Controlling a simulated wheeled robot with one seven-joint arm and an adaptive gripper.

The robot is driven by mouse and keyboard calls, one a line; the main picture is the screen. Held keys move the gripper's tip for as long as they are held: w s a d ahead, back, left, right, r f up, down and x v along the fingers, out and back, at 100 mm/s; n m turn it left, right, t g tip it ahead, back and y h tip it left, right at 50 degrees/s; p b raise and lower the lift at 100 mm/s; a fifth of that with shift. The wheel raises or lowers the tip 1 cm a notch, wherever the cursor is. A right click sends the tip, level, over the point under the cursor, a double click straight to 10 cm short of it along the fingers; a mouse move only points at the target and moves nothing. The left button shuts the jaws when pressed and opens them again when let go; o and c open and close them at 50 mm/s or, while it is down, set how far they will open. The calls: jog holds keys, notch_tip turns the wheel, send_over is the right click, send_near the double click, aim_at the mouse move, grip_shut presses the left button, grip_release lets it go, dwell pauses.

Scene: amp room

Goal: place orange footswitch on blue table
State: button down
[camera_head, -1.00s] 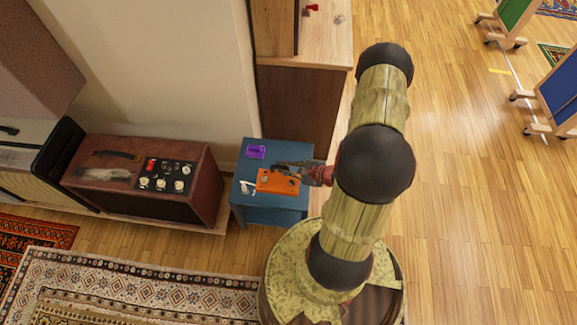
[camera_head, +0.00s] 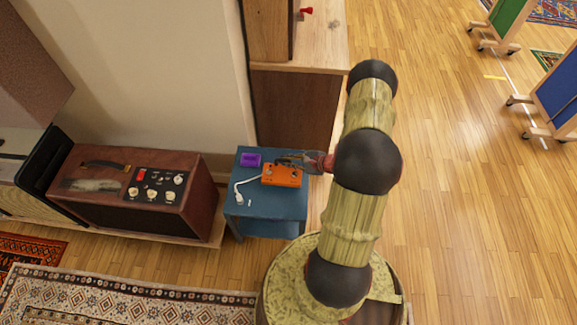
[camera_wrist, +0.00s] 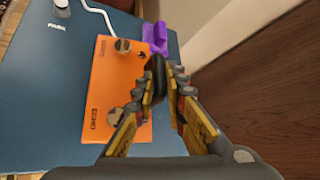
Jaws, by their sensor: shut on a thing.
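The orange footswitch (camera_head: 282,176) is an orange box with round metal knobs or switches on top and a white cable. It is over the back right part of the blue table (camera_head: 262,215); I cannot tell whether it touches the top. My gripper (camera_head: 291,160) reaches in from the right and is shut on its edge. In the wrist view, the fingers (camera_wrist: 167,75) close at the right edge of the footswitch (camera_wrist: 103,90), one finger over its top. The blue tabletop (camera_wrist: 35,95) lies beneath. The footswitch's right side is partly hidden by the fingers.
The table's front is clear.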

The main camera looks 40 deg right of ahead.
notch_tip(320, 180, down, 3)
jog(key=shift+d+f+b, duration=0.1)
jog(key=shift+f+b, duration=0.1)
jog(key=shift+b, duration=0.35)
jog(key=c, duration=1.8)
grip_release()
jog(key=shift+r, duration=0.1)
jog(key=p+v, duration=0.5)
jog(key=v, duration=0.7)
notch_tip(320, 180, up, 13)
jog(key=n+g+y, duration=0.2)
jog(key=n+y, duration=0.1)
jog(key=n, duration=0.3)
send_over(287, 177)
jog(key=w+a+r+n+g, duration=0.1)
jog(key=a+r+n+g, duration=0.55)
jog(key=a+r, duration=0.8)
jog(key=s+a+r+n+t+h, duration=0.1)
jog(key=s+a+r+n+h, duration=0.1)
jog(key=s+a+r+n, duration=0.2)
jog(key=s+a+r+n+t+h, duration=0.1)
jog(key=s+a+r+n+h, duration=0.1)
jog(key=s+a+r+n, duration=0.2)
jog(key=s+a+r+n+t+h, duration=0.1)
jog(key=s+a+r+n, duration=0.3)
jog(key=s+r, duration=0.4)
notch_tip(287, 177, up, 6)
jog(key=shift+s+a+n+h, duration=0.1)
jog(key=shift+s+n+h, duration=0.05)
jog(key=shift+n+h, duration=0.35)
